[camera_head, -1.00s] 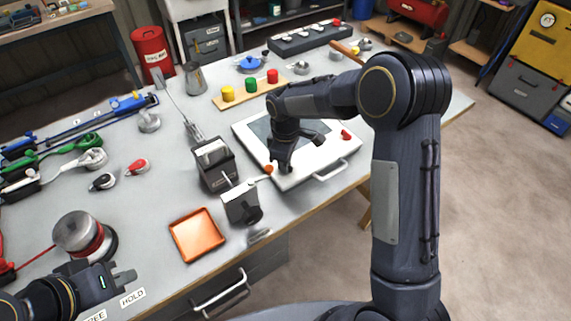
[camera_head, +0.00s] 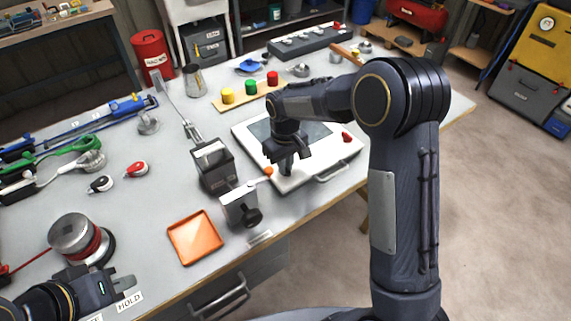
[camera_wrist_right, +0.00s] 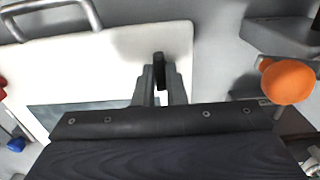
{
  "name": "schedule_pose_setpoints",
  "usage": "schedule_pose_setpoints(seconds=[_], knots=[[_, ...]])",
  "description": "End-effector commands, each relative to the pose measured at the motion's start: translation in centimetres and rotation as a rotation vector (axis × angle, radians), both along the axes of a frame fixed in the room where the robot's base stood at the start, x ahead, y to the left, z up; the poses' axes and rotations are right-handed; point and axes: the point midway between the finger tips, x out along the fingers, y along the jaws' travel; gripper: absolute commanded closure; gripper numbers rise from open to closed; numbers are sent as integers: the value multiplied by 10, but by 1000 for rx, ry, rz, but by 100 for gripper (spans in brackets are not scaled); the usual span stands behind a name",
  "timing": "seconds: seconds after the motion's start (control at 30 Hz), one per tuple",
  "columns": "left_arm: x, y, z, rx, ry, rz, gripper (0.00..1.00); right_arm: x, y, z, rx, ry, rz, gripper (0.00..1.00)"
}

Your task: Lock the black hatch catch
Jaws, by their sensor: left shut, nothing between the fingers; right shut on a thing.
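The white hatch (camera_head: 340,150) with a grey window and a bar handle lies on the bench; it also fills much of the right wrist view (camera_wrist_right: 110,60). The black hatch catch (camera_wrist_right: 159,68) is near the hatch's edge, between the fingertips of my right gripper (camera_wrist_right: 160,85), which is shut on it. In the head view my right gripper (camera_head: 287,168) points down at the hatch's near left corner and hides the catch. A red catch (camera_head: 346,137) sits on the hatch's right side. My left gripper (camera_head: 125,284) is shut and empty at the bench's front left.
A grey device with an orange knob (camera_head: 268,171) stands just left of the hatch, close to my right gripper. An orange tray (camera_head: 195,257) lies nearer the front edge. A spool (camera_head: 78,237) stands by my left gripper. A board with coloured knobs (camera_head: 249,95) lies behind.

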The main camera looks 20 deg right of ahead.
Motion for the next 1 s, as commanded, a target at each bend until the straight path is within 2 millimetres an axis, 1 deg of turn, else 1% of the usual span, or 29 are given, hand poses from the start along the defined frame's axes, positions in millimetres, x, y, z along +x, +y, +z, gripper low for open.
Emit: schedule_pose_setpoints(seconds=[0.43,0.47,0.6,0.63,0.87,1.0], knots=[[0,0,0,0,0,0,100,1,0,1,2,-5,-13,100],[0,0,0,0,0,0,100,1,0,1,2,-5,-13,88],[0,0,0,0,0,0,100,1,0,1,1,-3,-12,70],[0,0,0,0,0,0,100,1,0,1,1,-3,-12,67],[0,0,0,0,0,0,100,0,0,0,0,-1,-11,67],[0,0,-1,0,0,0,100,1,0,9,1,-3,-10,67]])
